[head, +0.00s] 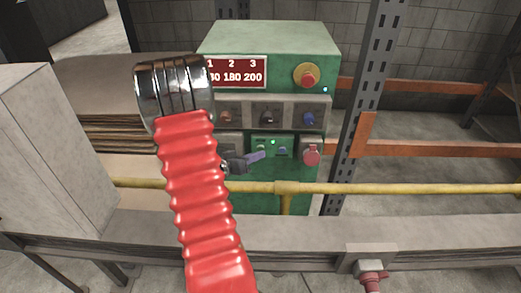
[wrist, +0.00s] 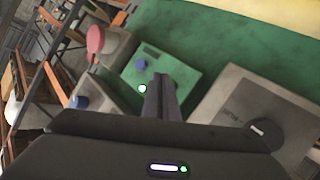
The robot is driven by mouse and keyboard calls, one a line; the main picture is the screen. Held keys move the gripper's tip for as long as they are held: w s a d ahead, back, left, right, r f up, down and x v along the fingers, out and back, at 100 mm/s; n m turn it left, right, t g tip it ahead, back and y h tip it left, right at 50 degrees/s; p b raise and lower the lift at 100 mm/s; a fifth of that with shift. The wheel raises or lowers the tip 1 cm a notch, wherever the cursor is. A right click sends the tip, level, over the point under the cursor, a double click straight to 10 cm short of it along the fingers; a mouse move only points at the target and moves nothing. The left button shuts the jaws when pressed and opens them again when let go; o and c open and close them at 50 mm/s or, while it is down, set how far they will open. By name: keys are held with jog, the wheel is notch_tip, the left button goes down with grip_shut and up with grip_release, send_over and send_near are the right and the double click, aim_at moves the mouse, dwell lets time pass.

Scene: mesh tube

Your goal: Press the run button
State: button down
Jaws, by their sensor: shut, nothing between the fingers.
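A green control cabinet (head: 270,45) stands behind a yellow rail. On its front is a small green panel (head: 273,153) with a lit green-white button (head: 273,142) and a blue button (head: 282,151). No label shows which is the run button. In the wrist view the lit button (wrist: 142,89) is just left of my fingertips and the blue button (wrist: 140,63) is above left of them. My gripper (head: 264,154) is shut and empty, its tips in front of the green panel (wrist: 185,78). It also shows in the wrist view (wrist: 161,80). I cannot tell whether it touches.
A red mushroom button (head: 311,154) sits right of the panel; another, on a yellow disc (head: 307,76), is above. A row of knobs (head: 268,116) runs between. The yellow rail (head: 400,188) crosses below my gripper. A perforated post (head: 370,90) stands close on the right.

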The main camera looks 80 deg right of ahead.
jog(key=shift+s+a, duration=0.2)
jog(key=shift+a, duration=0.75)
jog(key=shift+s+a, duration=0.25)
jog(key=shift+a, duration=0.7)
jog(key=shift+s+a, duration=0.2)
jog(key=shift+a, duration=0.75)
